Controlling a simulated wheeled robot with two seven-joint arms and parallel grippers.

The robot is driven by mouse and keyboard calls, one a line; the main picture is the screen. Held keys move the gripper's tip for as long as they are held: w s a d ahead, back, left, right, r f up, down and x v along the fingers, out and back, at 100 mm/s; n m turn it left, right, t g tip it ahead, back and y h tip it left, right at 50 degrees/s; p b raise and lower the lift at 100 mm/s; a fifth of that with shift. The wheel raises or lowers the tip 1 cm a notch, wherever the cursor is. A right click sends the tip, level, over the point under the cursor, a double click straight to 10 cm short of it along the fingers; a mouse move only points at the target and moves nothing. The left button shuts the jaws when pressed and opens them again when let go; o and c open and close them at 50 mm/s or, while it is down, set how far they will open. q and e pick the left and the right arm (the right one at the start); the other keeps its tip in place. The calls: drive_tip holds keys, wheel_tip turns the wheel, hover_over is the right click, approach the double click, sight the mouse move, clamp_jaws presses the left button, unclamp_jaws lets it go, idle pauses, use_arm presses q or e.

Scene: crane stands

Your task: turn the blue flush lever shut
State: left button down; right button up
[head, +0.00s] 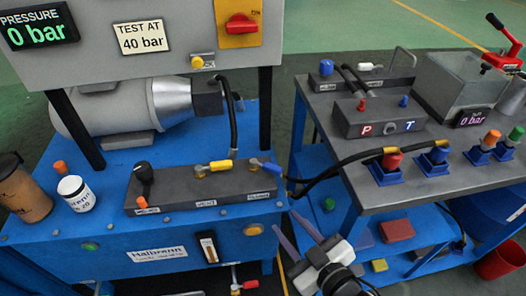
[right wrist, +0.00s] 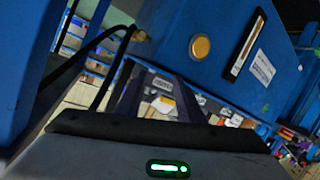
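The blue flush lever (head: 266,166) sits at the right end of the dark valve block (head: 170,193) on the blue bench. Its handle slants down to the right, and a small label is below it. A yellow lever (head: 215,166) is to its left on the same block. My right gripper (head: 284,221) is below and right of the blue lever, apart from it, in front of the gap between bench and cart. Its two fingers are spread with nothing between them; they also show apart in the right wrist view (right wrist: 156,95). My left gripper is not in view.
A black hose (head: 330,170) runs from near the blue lever to the cart (head: 400,195) on the right. A gauge panel reading 0 bar (head: 38,27) stands above the bench.

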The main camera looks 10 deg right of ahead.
drive_tip(key=w+a+r+n+t+y, duration=0.1)
drive_tip(key=w+a+r+n+y, duration=0.15)
drive_tip(key=r, duration=0.25)
drive_tip(key=w+a+r+n+t+y, duration=0.1)
drive_tip(key=w+r+n, duration=0.15)
drive_tip(key=r, duration=0.35)
drive_tip(key=s+a+r+n+g+y+p, duration=0.15)
drive_tip(key=a+r+n+g+y, duration=0.25)
drive_tip(key=a+r+n+y, duration=0.8)
drive_tip(key=n+g+h+p, duration=0.3)
drive_tip(key=n+g+h, duration=0.6)
drive_tip(key=n+h, duration=1)
approach(275, 167)
drive_tip(key=f+n+y, duration=0.1)
drive_tip(key=f, duration=0.1)
drive_tip(key=w+f+n, duration=0.1)
drive_tip(key=f, duration=0.1)
drive_tip(key=w+f+n+y, duration=0.1)
drive_tip(key=f, duration=0.2)
drive_tip(key=shift+d+f+y, duration=0.1)
drive_tip(key=shift+y, duration=0.25)
drive_tip(key=shift+w+f, duration=0.15)
drive_tip(key=shift+f, duration=0.25)
drive_tip(key=shift+c, duration=0.2)
